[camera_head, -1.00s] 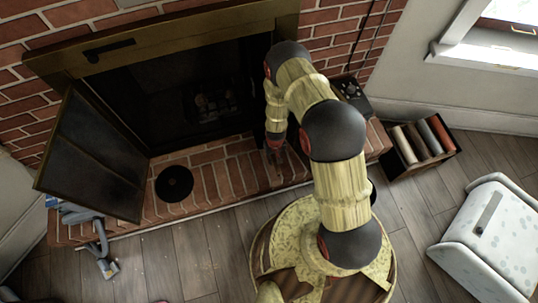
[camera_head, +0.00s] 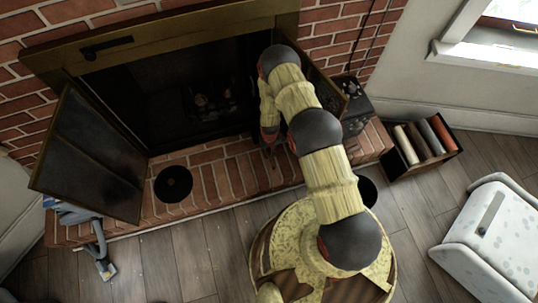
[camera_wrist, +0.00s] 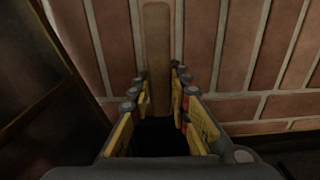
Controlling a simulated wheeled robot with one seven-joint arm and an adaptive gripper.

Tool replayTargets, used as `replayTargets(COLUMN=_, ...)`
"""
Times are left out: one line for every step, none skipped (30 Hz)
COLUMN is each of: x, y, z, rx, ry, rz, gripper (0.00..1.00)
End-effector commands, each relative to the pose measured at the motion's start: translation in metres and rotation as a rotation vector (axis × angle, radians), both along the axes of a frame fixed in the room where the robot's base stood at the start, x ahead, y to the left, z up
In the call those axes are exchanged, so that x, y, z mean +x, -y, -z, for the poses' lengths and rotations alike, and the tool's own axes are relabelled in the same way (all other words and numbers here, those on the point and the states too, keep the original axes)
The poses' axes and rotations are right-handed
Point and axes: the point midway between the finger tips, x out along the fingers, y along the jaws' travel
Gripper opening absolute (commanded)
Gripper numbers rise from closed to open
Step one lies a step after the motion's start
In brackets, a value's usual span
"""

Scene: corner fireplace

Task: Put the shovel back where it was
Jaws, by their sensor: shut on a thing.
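My gripper (camera_head: 268,145) is low over the brick hearth (camera_head: 225,180), in front of the right part of the fireplace opening. In the wrist view, its two yellow-padded fingers (camera_wrist: 159,80) are closed around a flat brown strip, which looks like the shovel's handle (camera_wrist: 156,35). The strip points up in that view, with brick behind it. A dark area shows between the finger bases, and I cannot tell whether it is part of the shovel. In the head view the shovel is too small and hidden by my arm to make out.
The open left fireplace door (camera_head: 85,155) stands over the hearth. A black disc (camera_head: 173,184) lies on the bricks. The right door (camera_head: 328,95) is partly behind my arm. A dark box (camera_head: 354,108) stands at the hearth's right, and a crate of rolls (camera_head: 447,153) on the floor.

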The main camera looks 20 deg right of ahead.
Motion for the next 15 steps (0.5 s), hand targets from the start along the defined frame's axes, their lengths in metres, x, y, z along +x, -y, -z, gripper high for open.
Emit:
replayTargets(x=0.003, y=0.0, z=0.006, rx=0.0, ry=0.0, rz=-0.002, gripper=0.0)
replayTargets(x=0.002, y=0.0, z=0.013, rx=0.0, ry=-0.001, rz=-0.002, gripper=0.0)
replayTargets(x=0.002, y=0.0, z=0.021, rx=-0.001, ry=-0.001, rz=-0.002, gripper=0.0)
replayTargets(x=0.001, y=0.0, z=0.025, rx=-0.001, ry=-0.002, rz=-0.001, gripper=0.0)
replayTargets(x=0.001, y=0.0, z=0.028, rx=-0.001, ry=-0.002, rz=-0.001, gripper=0.0)
replayTargets(x=0.002, y=0.0, z=0.032, rx=-0.001, ry=-0.001, rz=-0.001, gripper=0.0)
replayTargets(x=0.002, y=0.0, z=0.033, rx=-0.001, ry=0.0, rz=-0.001, gripper=0.0)
replayTargets(x=0.002, y=0.0, z=0.034, rx=-0.001, ry=0.0, rz=0.0, gripper=0.0)
replayTargets(x=0.002, y=0.0, z=0.035, rx=-0.001, ry=0.0, rz=0.0, gripper=0.0)
replayTargets(x=0.002, y=0.0, z=0.035, rx=-0.001, ry=0.001, rz=0.0, gripper=0.0)
replayTargets(x=0.002, y=0.0, z=0.034, rx=-0.001, ry=0.001, rz=0.0, gripper=0.0)
replayTargets(x=0.002, y=0.0, z=0.034, rx=-0.001, ry=0.001, rz=0.0, gripper=0.0)
replayTargets(x=0.002, y=0.0, z=0.033, rx=-0.001, ry=0.001, rz=0.0, gripper=0.0)
replayTargets(x=0.002, y=0.0, z=0.033, rx=-0.001, ry=0.001, rz=0.0, gripper=0.0)
replayTargets(x=0.002, y=0.0, z=0.033, rx=-0.001, ry=0.001, rz=0.0, gripper=0.0)
